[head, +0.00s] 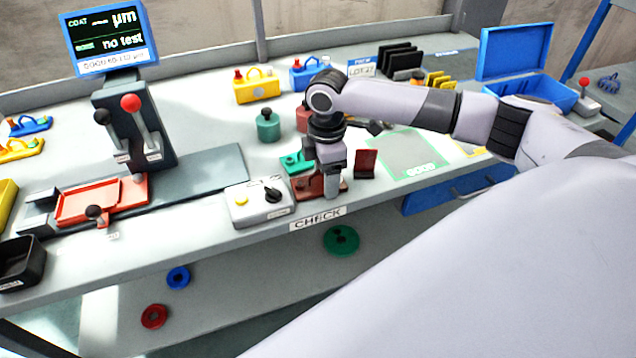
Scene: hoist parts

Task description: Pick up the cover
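My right arm comes in from the right, and its gripper (331,186) points down at the CHECK station on the bench. Its fingers overlap in this view, so I cannot tell whether it is open or holds anything. Beside and behind it are a green part (293,163) and dark red parts (303,186). A separate dark red piece (365,163) stands to its right. I cannot tell which part is the cover. Yellow (257,88) and blue (305,75) handled parts stand farther back. My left gripper is not in view.
A grey box with a black knob (258,203) stands left of the gripper. A green pot (268,125) is behind. A lever stand with a display (112,38) and an orange tray (95,200) are left. The green-outlined area (410,150) is clear.

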